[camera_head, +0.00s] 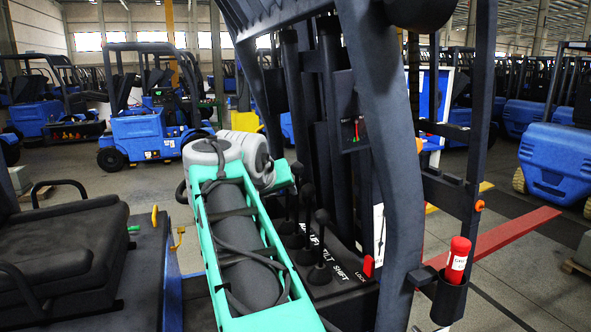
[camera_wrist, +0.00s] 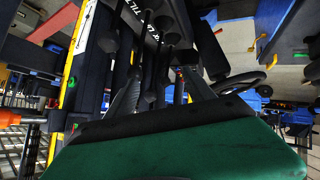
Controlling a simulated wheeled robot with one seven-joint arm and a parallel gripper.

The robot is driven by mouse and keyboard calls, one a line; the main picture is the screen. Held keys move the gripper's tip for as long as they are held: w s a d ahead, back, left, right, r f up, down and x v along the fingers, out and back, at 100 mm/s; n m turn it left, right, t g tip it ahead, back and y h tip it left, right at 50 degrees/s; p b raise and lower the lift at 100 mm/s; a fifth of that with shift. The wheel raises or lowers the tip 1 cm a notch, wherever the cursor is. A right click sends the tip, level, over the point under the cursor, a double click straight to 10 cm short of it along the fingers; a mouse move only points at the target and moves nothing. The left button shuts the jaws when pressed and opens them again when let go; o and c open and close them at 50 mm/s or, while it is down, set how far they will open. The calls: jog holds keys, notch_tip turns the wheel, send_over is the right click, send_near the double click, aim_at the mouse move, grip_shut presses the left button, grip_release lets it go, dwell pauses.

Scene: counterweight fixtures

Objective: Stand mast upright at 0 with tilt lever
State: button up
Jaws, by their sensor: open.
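Three black levers with ball knobs stand beside the seat in the head view. The middle one, by the TILT label, is the tilt lever (camera_head: 309,190); its knob is up and clear in that view. The black mast (camera_head: 331,100) rises behind the levers; I cannot tell its exact tilt. A small dark panel (camera_head: 355,133) with red and green marks sits on it; no 0 is legible. My gripper (camera_wrist: 162,74) is open in the wrist view, its two grey fingers apart near the lever console. In the head view my arm hides it. Contact with a lever cannot be told.
A black seat (camera_head: 68,240) is at left. A thick dark cab post (camera_head: 385,150) stands right of the levers, with a red canister (camera_head: 458,260) in a holder on it. A red LOCK knob (camera_head: 368,266) is near the console. Blue forklifts (camera_head: 150,130) fill the background.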

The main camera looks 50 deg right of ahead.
jog(key=m+h, duration=0.1)
send_near(307, 189)
jog(key=g, duration=0.1)
jog(key=x, duration=1)
jog(key=shift+w+d, duration=0.3)
jog(key=shift+w, duration=0.2)
jog(key=c, duration=1.1)
jog(key=shift+o, duration=0.2)
